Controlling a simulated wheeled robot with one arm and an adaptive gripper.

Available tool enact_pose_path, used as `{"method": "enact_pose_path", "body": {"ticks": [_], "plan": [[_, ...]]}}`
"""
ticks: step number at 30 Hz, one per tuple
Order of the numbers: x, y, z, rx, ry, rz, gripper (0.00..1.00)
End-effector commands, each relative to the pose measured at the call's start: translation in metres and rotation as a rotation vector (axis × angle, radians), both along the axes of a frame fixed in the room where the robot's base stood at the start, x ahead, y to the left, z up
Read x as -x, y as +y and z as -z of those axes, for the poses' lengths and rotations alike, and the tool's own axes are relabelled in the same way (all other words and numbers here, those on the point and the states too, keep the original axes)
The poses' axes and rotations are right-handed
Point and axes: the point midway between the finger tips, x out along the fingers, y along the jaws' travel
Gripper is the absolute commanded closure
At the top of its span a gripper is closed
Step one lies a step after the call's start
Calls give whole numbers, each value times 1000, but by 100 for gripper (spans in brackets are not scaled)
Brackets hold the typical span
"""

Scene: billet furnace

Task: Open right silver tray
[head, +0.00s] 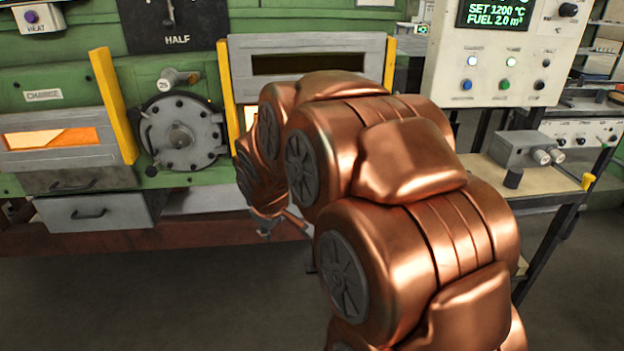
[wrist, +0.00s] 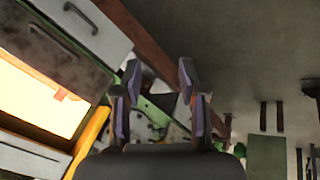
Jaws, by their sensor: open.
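The right silver tray (head: 200,201) is a grey drawer front low on the green furnace. My arm hides most of it in the head view. In the wrist view, which is turned nearly upside down, a silver tray front (wrist: 108,44) with a dark bar handle (wrist: 82,17) is at upper left; it seems to be this tray. My gripper (head: 280,229) is low in front of the furnace, mostly hidden behind my arm. In the wrist view my gripper (wrist: 158,77) is open, its fingers apart and empty, with the handle off to their upper left.
The left silver tray (head: 120,214) sits under a dark drawer (head: 90,180) and a glowing window (head: 55,139). A round hatch (head: 180,138) and yellow posts (head: 113,105) are between the windows. A bench (head: 535,184) stands right. The floor in front is clear.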

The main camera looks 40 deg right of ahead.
Motion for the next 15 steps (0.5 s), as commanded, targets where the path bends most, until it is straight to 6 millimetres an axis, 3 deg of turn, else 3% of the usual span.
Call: {"method": "enact_pose_path", "body": {"ticks": [1,6,15], "plan": [[-17,-21,9,31,-28,-21,59],[-75,-87,18,165,-148,-142,59],[-141,-196,41,412,-329,-357,59]]}}
